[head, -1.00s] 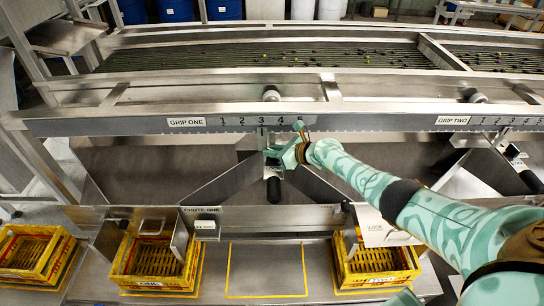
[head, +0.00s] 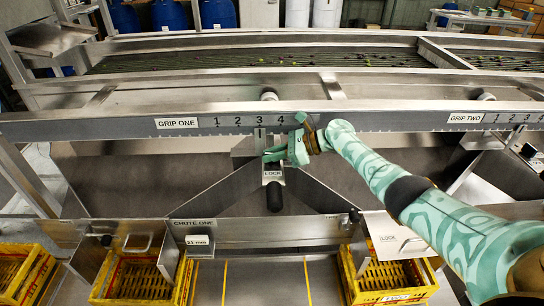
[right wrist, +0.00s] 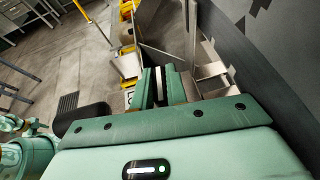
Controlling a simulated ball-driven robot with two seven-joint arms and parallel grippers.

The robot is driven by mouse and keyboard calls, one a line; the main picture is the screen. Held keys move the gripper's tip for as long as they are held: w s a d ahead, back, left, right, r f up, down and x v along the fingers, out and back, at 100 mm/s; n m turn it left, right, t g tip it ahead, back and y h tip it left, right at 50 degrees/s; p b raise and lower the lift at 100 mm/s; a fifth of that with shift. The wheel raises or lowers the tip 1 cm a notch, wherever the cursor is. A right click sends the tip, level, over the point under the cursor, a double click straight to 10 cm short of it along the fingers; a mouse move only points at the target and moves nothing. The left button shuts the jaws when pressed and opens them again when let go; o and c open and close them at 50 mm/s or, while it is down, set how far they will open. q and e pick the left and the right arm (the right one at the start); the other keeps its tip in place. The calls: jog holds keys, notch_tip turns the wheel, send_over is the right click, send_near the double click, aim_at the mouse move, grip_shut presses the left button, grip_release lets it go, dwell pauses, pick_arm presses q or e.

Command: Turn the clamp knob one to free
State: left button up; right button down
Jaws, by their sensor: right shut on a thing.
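Clamp knob one is mostly hidden by my right gripper (head: 271,156), at the carriage under the GRIP ONE rail (head: 176,123). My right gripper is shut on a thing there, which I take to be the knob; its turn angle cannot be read. A LOCK plate (head: 272,175) shows just below the fingers, and a black handle (head: 274,197) hangs below the plate. Another small label beside my wrist is mostly covered. In the right wrist view, the fingers (right wrist: 161,80) close around a pale and dark piece. My left gripper is not in view.
A numbered scale (head: 248,121) runs along the rail, with a pointer (head: 260,134) near 3. Slanted metal chute walls (head: 225,195) flank the handle. Yellow crates (head: 140,280) stand below. The GRIP TWO label (head: 466,118) is at the right.

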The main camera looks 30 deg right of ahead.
jog(key=c, duration=1.4)
grip_release()
jog(key=p+v, duration=0.3)
jog(key=v, duration=1.3)
jog(key=shift+p, duration=0.3)
jog(key=shift+d, duration=0.1)
